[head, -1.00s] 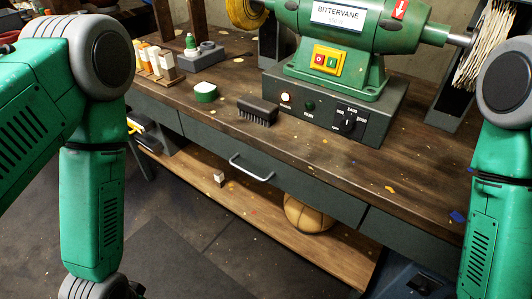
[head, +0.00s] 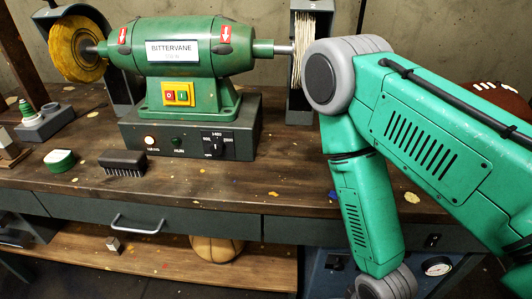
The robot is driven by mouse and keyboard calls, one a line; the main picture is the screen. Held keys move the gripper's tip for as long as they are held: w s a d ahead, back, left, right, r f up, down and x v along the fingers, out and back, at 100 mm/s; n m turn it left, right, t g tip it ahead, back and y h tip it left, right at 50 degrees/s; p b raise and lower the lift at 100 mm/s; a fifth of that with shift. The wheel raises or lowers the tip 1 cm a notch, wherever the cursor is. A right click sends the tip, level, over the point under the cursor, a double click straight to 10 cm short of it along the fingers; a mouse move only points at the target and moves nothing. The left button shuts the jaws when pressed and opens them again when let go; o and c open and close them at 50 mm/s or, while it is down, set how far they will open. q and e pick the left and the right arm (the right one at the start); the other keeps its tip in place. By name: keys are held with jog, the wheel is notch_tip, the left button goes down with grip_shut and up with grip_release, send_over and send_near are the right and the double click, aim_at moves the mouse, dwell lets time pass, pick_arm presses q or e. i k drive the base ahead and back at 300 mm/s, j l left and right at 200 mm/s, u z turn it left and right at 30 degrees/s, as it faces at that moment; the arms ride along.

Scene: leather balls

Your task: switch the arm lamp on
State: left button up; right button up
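No arm lamp can be made out in the head view. A thin dark rod (head: 361,14) rises at the top edge, right of the bench machine; I cannot tell whether it belongs to a lamp. My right arm crosses the right half of the picture and hides part of the bench and wall. Its gripper is below the picture's edge. My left arm and gripper are out of view.
A green bench buffer (head: 196,47) stands on a grey control box (head: 245,128) with a knob and a lit button. A brush (head: 122,162), a green tin (head: 60,161) and a brown laced ball (head: 497,99) lie on the workbench (head: 265,185). Another ball (head: 217,248) is below.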

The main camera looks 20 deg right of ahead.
aim_at(431, 241)
jog(key=z, duration=2.15)
